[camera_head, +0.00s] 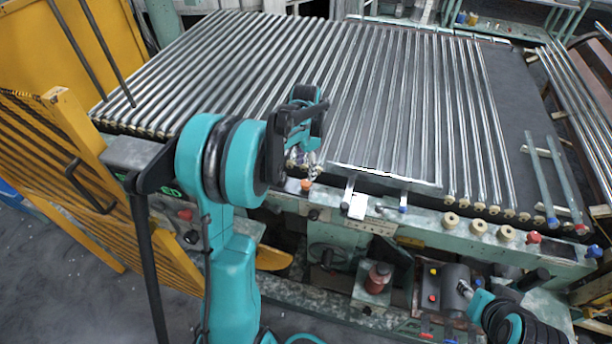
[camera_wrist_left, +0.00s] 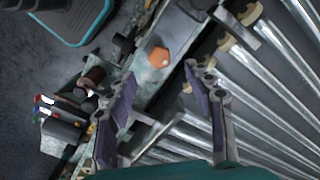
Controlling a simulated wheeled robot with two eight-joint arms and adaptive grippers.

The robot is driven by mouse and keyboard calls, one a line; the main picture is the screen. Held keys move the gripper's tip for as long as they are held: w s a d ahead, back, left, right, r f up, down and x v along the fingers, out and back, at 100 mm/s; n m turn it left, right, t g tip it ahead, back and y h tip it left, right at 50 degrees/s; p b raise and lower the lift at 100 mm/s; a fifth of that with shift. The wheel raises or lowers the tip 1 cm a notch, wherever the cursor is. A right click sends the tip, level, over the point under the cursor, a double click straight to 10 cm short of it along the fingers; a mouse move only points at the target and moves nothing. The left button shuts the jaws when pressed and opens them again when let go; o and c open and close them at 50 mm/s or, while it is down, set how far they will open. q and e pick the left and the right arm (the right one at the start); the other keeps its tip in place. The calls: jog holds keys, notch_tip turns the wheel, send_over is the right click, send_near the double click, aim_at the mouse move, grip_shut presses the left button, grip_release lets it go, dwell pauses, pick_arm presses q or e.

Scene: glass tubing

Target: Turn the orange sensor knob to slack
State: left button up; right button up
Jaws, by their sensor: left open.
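The orange sensor knob (camera_head: 306,185) is a small rounded orange cap on the green front rail of the tube machine. It also shows in the left wrist view (camera_wrist_left: 158,56), a little beyond my left fingertips and between their lines. My left gripper (camera_head: 303,162) is over the front rail, just behind the knob in the head view. In the wrist view my left gripper (camera_wrist_left: 160,75) is open, with nothing between its fingers. I cannot tell its exact height above the knob. Part of my right arm's end (camera_head: 482,300) shows low at the right; its fingers are not clear.
Glass tubes (camera_head: 380,100) lie in parallel rows behind the rail. A flat metal bar (camera_head: 385,176) crosses them right of my left gripper. Beige rollers (camera_head: 478,227) and a red knob (camera_head: 533,237) line the rail to the right. A yellow guard (camera_head: 75,130) stands left.

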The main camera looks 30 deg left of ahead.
aim_at(306, 183)
pick_arm(q)
notch_tip(306, 183, down, 7)
jog(key=shift+b, duration=0.75)
jog(key=c, duration=1.2)
